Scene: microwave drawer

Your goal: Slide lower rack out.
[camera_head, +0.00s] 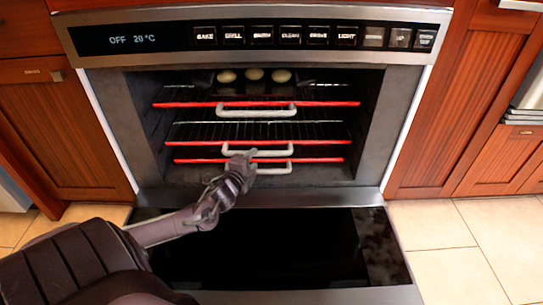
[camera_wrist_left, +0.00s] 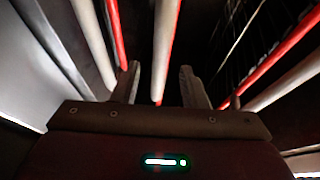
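The lower rack (camera_head: 325,160) is the lowest of the red-fronted racks in the open oven, and its pale handle (camera_head: 275,171) is partly hidden behind my left gripper (camera_head: 243,158). The middle rack's handle (camera_head: 270,152) is just above. My left gripper is at the left part of these two handles. In the left wrist view the gripper (camera_wrist_left: 160,85) is open, with a pale handle bar (camera_wrist_left: 164,40) and a red bar between or just beyond its fingers. I cannot tell which rack that bar belongs to, or whether the fingers touch it. My right gripper is not in view.
The top rack's handle (camera_head: 256,110) is higher up, with several round pale items (camera_head: 254,74) behind it. The oven door (camera_head: 385,250) is folded down in front, under my left arm. Wooden cabinets (camera_head: 475,120) flank the oven. Tiled floor (camera_head: 450,270) is clear at right.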

